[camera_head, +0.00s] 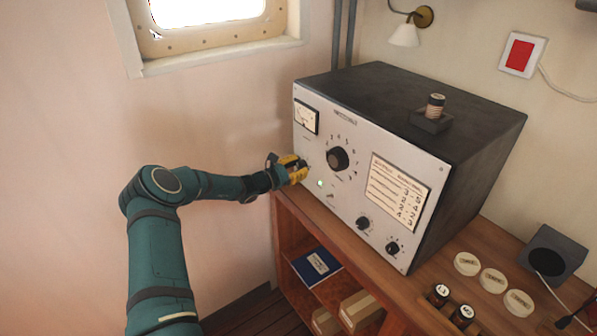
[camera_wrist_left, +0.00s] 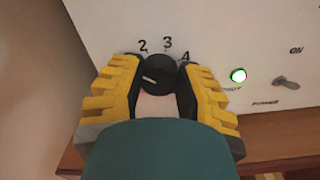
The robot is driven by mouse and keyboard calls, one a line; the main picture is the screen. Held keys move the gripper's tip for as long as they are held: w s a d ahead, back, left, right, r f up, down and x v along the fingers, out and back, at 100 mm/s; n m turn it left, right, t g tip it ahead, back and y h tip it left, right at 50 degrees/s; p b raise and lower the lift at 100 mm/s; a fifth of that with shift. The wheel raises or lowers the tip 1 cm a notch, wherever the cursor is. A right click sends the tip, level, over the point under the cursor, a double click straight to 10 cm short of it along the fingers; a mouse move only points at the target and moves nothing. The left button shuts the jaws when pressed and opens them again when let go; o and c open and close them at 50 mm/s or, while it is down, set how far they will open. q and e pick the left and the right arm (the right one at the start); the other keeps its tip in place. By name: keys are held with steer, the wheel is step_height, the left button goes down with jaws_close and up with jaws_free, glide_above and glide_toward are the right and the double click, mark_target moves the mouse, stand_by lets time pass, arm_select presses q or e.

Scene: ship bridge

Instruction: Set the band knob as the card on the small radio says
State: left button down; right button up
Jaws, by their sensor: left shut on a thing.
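The radio (camera_head: 345,205) is a large dark box with a pale front panel, standing on a wooden cabinet. A printed card (camera_head: 398,190) with rows of figures is on its front; its text is too small to read surely. My left gripper (camera_head: 297,170) is at the panel's lower left, shut on a small black knob. In the left wrist view the knob (camera_wrist_left: 158,75) sits between the yellow-and-black fingers. The marks 2, 3 and 4 show around it, and its white pointer line points left and slightly up. The knob's name is hidden. My right gripper is not in view.
A big black dial (camera_head: 338,158) and two smaller knobs (camera_head: 363,223) are on the panel. A green lamp (camera_wrist_left: 238,75) glows beside a toggle switch (camera_wrist_left: 286,84). A coil (camera_head: 435,105) stands on top; round labelled discs (camera_head: 493,281) and a dark box (camera_head: 553,252) lie right.

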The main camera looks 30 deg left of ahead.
arm_select(q)
steer(key=m+b, duration=0.4)
steer(key=shift+d, duration=0.1)
steer(key=shift+m+b, duration=0.6)
steer(key=shift+r+m, duration=0.1)
steer(key=shift+m, duration=0.2)
steer(key=c, duration=0.6)
jaws_free()
steer(key=shift+d, duration=0.1)
steer(key=shift+o, duration=0.2)
